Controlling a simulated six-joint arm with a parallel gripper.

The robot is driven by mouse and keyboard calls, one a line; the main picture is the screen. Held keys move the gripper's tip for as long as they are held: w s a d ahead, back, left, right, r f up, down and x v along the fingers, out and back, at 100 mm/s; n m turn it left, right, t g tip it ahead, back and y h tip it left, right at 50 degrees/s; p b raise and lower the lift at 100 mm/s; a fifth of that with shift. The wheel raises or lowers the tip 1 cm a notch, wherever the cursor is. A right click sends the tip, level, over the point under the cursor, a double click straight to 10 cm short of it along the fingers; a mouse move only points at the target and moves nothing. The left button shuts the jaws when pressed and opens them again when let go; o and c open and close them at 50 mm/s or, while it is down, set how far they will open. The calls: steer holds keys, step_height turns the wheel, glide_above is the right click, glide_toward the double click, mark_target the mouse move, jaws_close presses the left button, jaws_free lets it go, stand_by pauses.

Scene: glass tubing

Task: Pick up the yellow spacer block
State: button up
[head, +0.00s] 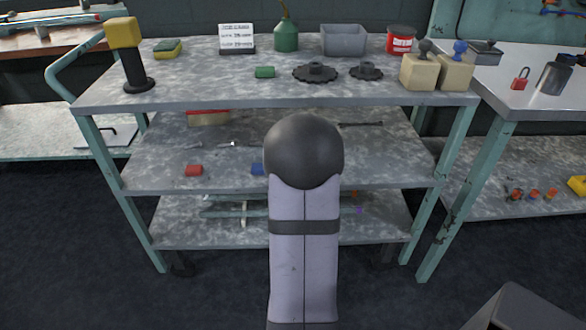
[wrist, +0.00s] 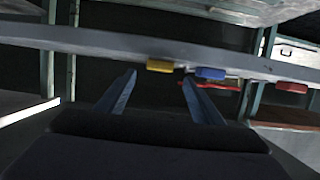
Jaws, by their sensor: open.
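The yellow spacer block (wrist: 160,66) shows in the wrist view at the edge of a grey shelf, small and beyond my fingertips. In the head view I cannot make out the yellow block or the gripper; my arm covers the middle of the shelves there.
A blue block (wrist: 210,73) sits beside the yellow one; it also shows on the middle shelf (head: 133,178) in the head view (head: 257,169). A red block (head: 194,170) lies further left. The top shelf (head: 200,95) overhangs, carrying gears, a grey bin (head: 343,40) and stamps.

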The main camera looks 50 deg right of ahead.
steer(key=shift+b+x, duration=0.6)
steer(key=shift+x, duration=2)
steer(key=c, duration=1.2)
